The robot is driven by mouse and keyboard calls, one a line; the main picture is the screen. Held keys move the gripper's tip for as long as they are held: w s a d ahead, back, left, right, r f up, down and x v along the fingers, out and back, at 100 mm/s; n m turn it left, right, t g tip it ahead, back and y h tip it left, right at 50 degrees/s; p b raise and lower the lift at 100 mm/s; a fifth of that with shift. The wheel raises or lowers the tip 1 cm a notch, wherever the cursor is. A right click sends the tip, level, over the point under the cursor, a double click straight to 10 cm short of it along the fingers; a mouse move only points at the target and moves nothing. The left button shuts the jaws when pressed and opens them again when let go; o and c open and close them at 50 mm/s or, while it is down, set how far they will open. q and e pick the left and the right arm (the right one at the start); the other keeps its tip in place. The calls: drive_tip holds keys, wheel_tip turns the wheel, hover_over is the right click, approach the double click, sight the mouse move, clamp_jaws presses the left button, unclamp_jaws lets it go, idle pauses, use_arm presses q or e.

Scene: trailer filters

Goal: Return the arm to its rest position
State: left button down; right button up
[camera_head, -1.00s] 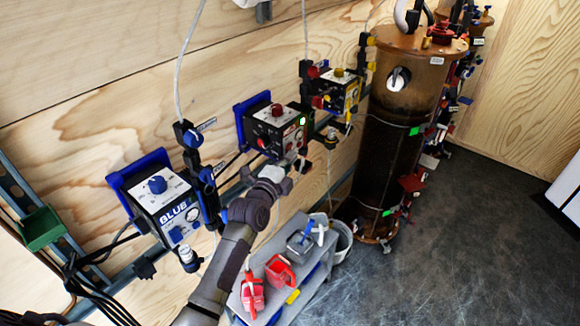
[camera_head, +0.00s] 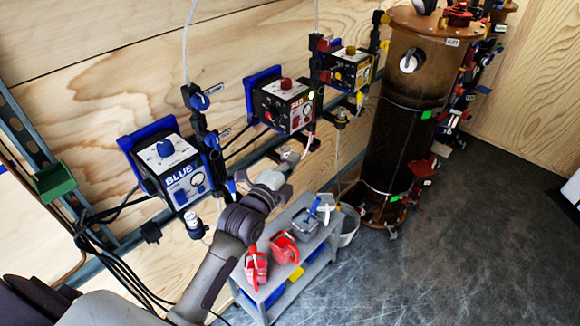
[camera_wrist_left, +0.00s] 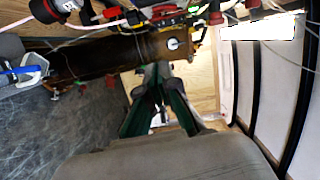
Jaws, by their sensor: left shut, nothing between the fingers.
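My left arm reaches in from the lower left of the head view. Its gripper (camera_head: 291,156) is in front of the wooden wall, below the red-knobbed control box (camera_head: 286,103) and above the grey cart. In the left wrist view the dark green-lined fingers (camera_wrist_left: 153,72) come together at their tips with nothing between them. The gripper appears apart from the box. My right gripper is in neither view.
A blue-knobbed box (camera_head: 168,168) and a yellow-knobbed box (camera_head: 348,68) hang on the wall. A tall brown cylinder (camera_head: 402,140) stands right. The grey cart (camera_head: 290,275) carries red containers (camera_head: 284,250). Dark floor (camera_head: 440,265) at right is clear.

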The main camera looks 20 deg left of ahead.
use_arm(q)
drive_tip(key=shift+s+a+f, duration=0.1)
drive_tip(key=shift+s+a, duration=0.1)
drive_tip(key=shift+s, duration=0.25)
drive_tip(key=shift+d, duration=0.1)
drive_tip(key=s+f+n+g, duration=0.2)
drive_tip(key=f+n+g, duration=0.1)
drive_tip(key=f, duration=0.9)
drive_tip(key=s+f+n+g, duration=0.2)
drive_tip(key=s+f, duration=0.1)
drive_tip(key=f, duration=0.9)
drive_tip(key=s+f+n+g+y, duration=0.1)
drive_tip(key=s+f+n+g, duration=0.1)
drive_tip(key=s+f, duration=0.45)
drive_tip(key=s+f+n+g, duration=0.2)
drive_tip(key=s+f, duration=0.2)
drive_tip(key=f, duration=0.5)
drive_tip(key=s+f+n+g, duration=0.2)
drive_tip(key=s+f, duration=0.3)
drive_tip(key=s, duration=0.6)
drive_tip(key=s+f+n+g, duration=0.2)
drive_tip(key=s+f, duration=0.4)
drive_tip(key=s, duration=0.5)
drive_tip(key=s+a+f+n+g, duration=0.1)
drive_tip(key=s+f+n+g, duration=0.2)
drive_tip(key=s, duration=0.9)
wheel_tip(320, 180, down, 4)
drive_tip(key=shift+r+g+y, duration=0.25)
drive_tip(key=shift+g+y, duration=0.15)
drive_tip(key=shift+a, duration=0.1)
